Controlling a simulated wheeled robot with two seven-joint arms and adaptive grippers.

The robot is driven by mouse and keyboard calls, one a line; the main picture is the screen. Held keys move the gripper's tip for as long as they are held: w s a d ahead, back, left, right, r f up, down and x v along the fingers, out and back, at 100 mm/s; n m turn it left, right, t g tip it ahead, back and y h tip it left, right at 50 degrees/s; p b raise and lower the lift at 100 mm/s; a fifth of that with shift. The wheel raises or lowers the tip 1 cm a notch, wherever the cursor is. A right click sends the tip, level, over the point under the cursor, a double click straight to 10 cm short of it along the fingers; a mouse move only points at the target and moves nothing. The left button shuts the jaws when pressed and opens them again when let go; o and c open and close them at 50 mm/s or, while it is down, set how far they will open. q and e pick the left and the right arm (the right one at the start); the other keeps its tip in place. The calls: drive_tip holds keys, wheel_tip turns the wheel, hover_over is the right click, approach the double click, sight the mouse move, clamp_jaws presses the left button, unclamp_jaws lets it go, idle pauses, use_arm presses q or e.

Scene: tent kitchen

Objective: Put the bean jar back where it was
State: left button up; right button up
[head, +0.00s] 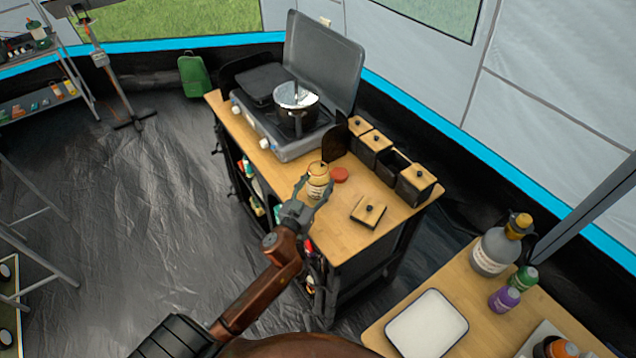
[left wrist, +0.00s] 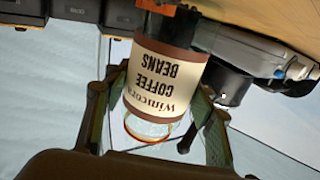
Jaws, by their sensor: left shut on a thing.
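The bean jar (head: 318,180) has a cream label and stands upright at the counter's front edge in the head view; whether it touches the top is unclear. In the left wrist view the jar (left wrist: 165,75) appears inverted, and its label reads "COFFEE BEANS". My left gripper (head: 311,190) is shut around it, one finger on each side, also in the left wrist view (left wrist: 157,95). A red lid (head: 339,174) lies on the counter just right of the jar. My right gripper is not in view.
The wooden counter (head: 340,220) carries a stove (head: 280,125) with a pot (head: 296,110). Black canisters (head: 415,185) line its back; one (head: 392,166) is open. A wooden lid (head: 368,211) lies in front. A side table holds a white tray (head: 427,324) and bottles (head: 497,250).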

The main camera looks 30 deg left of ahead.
use_arm(q)
drive_tip(key=shift+f, duration=0.15)
drive_tip(key=o, duration=1.4)
drive_tip(key=shift+o, duration=0.2)
drive_tip(key=shift+r, duration=0.2)
drive_tip(key=s+d, duration=0.1)
drive_tip(key=s, duration=1.1)
drive_tip(key=shift+d, duration=0.3)
